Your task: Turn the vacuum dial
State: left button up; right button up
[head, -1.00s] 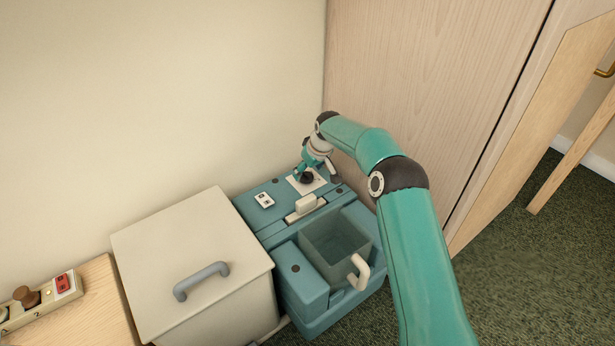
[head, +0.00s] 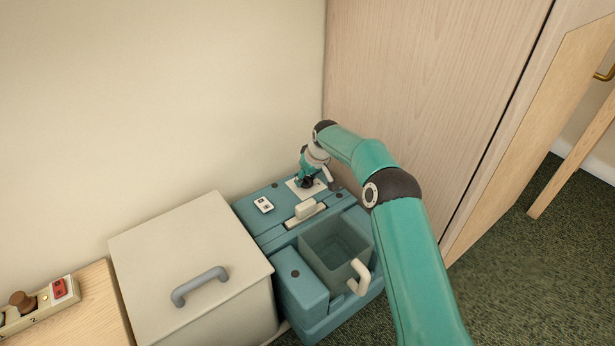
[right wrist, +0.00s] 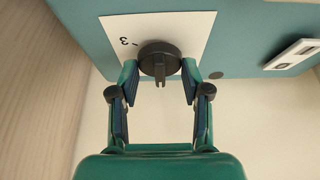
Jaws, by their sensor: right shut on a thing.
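The vacuum (head: 289,274) is a teal box-shaped machine standing against the wall. Its black dial (right wrist: 160,60) sits on a white plate (right wrist: 200,24) with a printed "3" and a dash beside it. My right gripper (right wrist: 160,72) is shut on the dial, one finger on each side of it. In the head view the right gripper (head: 307,180) reaches down to the plate on the vacuum's top and mostly hides the dial. A pointer tab on the dial points toward my gripper's palm in the wrist view. My left gripper is not in view.
A beige lidded box (head: 190,265) with a grey handle stands left of the vacuum. A small white switch panel (head: 263,205) is on the vacuum's top. A power strip (head: 40,305) lies on the wooden surface at far left. A wood panel (head: 430,90) rises close behind my arm.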

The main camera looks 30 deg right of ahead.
jog(key=shift+m, duration=0.3)
jog(key=shift+r+m+h+p, duration=0.1)
jog(key=shift+m+h+p, duration=0.2)
jog(key=shift+m+p, duration=0.2)
jog(key=shift+a+m+h, duration=0.1)
jog(key=shift+m+h, duration=0.2)
jog(key=shift+m, duration=0.5)
jog(key=m+h, duration=0.1)
jog(key=m, duration=0.1)
jog(key=m+h, duration=0.1)
jog(key=m, duration=0.2)
jog(key=shift+a+g, duration=0.15)
jog(key=shift+g, duration=0.15)
jog(key=shift+w+m+g+h+p, duration=0.1)
jog(key=shift+m+g+h+p, duration=0.4)
jog(key=shift+m, duration=1.3)
jog(key=o, duration=1.1)
jog(key=shift+o, duration=0.2)
